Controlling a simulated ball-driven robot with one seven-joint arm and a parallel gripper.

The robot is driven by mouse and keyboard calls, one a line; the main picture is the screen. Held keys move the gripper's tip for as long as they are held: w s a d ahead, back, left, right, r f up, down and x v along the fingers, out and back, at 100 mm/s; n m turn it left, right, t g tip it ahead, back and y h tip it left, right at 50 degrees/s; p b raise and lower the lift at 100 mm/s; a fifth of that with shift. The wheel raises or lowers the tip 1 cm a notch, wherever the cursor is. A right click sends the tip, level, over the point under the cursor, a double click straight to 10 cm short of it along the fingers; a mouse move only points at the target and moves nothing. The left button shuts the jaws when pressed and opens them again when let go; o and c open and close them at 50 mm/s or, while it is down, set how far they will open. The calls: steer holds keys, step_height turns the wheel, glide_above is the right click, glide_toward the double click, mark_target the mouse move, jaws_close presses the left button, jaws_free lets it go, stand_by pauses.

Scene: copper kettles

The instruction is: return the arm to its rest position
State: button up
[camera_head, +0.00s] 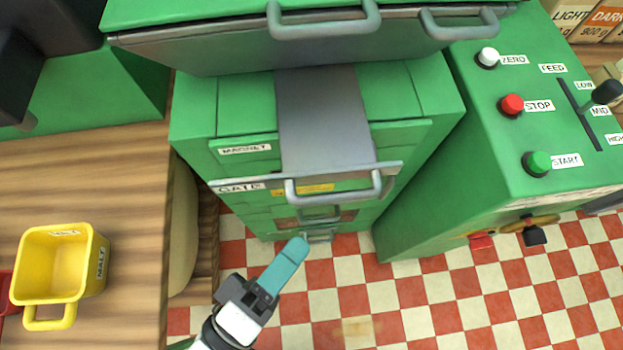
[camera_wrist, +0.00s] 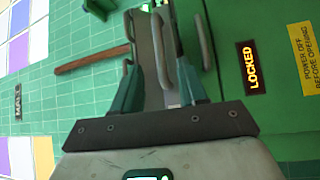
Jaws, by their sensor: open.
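My gripper (camera_head: 287,262) has teal fingers and shows at the lower middle of the head view, in front of the green machine cabinet (camera_head: 190,130). In the wrist view my gripper (camera_wrist: 160,85) has its two fingers spread apart. Nothing is held between them. A grey handle (camera_wrist: 161,50) shows beyond the gap between the fingers; I cannot tell how far off it is. In the head view the fingertips overlap the area of the lowest cabinet handles, and contact cannot be told.
A wooden counter (camera_head: 90,175) with a yellow scoop (camera_head: 50,265) is at left. A green control panel (camera_head: 540,120) with buttons is at right. The GATE handle (camera_head: 335,193) juts out above my gripper. Checkered floor (camera_head: 410,300) is open below.

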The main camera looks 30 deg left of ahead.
steer(key=shift+s+a+f, duration=0.15)
steer(key=shift+s, duration=0.85)
